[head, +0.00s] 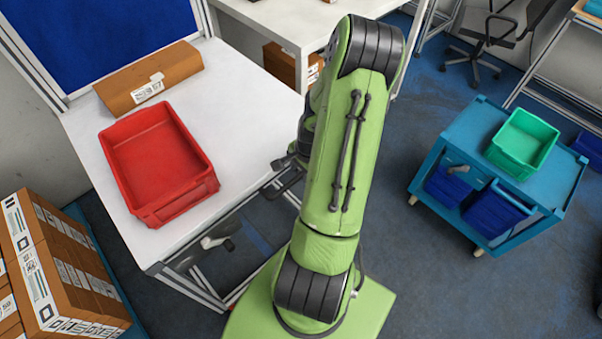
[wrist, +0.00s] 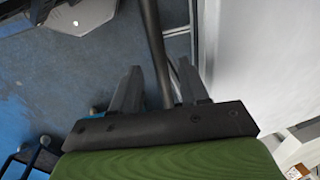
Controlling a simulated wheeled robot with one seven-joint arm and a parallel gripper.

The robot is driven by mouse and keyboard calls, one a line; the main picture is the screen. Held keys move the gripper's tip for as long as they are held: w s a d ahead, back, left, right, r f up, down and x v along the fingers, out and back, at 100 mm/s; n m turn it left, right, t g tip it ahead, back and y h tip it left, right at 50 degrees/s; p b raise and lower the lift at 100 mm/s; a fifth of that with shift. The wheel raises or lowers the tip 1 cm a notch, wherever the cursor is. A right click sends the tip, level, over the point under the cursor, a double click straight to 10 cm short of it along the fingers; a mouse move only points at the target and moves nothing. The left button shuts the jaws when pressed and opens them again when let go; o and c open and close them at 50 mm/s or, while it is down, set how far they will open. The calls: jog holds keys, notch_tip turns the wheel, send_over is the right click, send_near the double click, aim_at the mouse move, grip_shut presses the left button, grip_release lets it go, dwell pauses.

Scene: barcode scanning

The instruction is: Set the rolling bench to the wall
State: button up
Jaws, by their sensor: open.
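The white bench (head: 235,85) with a blue back panel stands at the left, its near end on metal legs. I cannot make out wheels under it. A red bin (head: 160,165) and a brown carton (head: 150,78) sit on its top. My gripper (head: 280,178) is at the bench's right edge, partly hidden behind my green arm. In the wrist view my gripper (wrist: 158,88) is open, and a dark bar (wrist: 152,40) runs between its two fingers. I cannot tell whether they touch it. The pale bench side (wrist: 265,60) shows on the right.
A blue wheeled cart (head: 476,122) with a green bin (head: 523,143) on top and blue bins below stands at the right. Stacked cartons (head: 75,275) stand at the lower left. Another white table (head: 270,22) is behind. Blue floor (head: 420,270) is free between my base and the cart.

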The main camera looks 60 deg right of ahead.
jog(key=shift+w+f, duration=0.2)
jog(key=shift+f, duration=0.55)
jog(key=shift+c, duration=0.3)
grip_shut()
